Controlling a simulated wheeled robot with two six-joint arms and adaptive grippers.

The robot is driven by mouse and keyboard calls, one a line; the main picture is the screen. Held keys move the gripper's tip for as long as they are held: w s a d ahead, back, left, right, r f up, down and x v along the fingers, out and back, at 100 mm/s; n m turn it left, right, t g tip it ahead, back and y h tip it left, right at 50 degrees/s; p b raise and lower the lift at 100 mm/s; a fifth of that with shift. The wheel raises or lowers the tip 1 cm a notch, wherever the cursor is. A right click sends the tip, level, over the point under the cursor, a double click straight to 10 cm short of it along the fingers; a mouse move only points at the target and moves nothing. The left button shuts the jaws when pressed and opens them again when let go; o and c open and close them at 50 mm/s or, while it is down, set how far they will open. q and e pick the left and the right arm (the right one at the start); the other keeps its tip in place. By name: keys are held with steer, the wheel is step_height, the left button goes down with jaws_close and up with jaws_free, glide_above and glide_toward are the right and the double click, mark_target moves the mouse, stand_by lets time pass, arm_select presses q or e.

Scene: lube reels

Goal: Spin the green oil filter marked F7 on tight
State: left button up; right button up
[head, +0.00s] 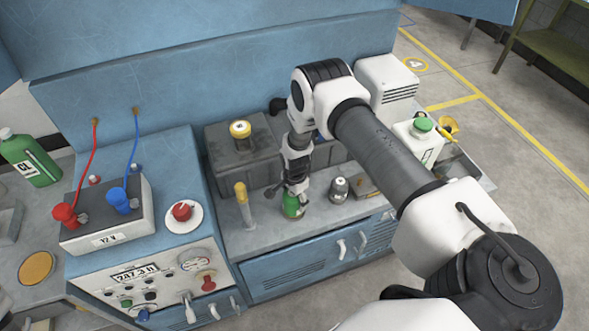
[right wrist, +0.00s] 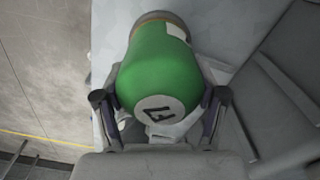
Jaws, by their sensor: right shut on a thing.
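The green oil filter (head: 291,207) is at the counter's front, below the right gripper in the head view. In the right wrist view the filter (right wrist: 158,62) fills the middle, with a white round label reading F7 on its near end and a grey-brown rim at its far end. My right gripper (head: 292,192) is shut on it, one finger on each side, as the right wrist view also shows (right wrist: 160,104). Whether the filter's far end touches a mount or the counter I cannot tell. My left gripper is not in view.
A yellow-topped cylinder (head: 243,200) stands left of the filter and a dark, silver-topped one (head: 339,190) right of it. A battery (head: 108,215) with red and blue clamps is left.

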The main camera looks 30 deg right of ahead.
steer(key=shift+s+f, duration=0.15)
steer(key=shift+s, duration=0.05)
steer(key=o, duration=1.3)
steer(key=shift+c, duration=0.2)
steer(key=shift+o, duration=1.2)
steer(key=shift+w, duration=0.15)
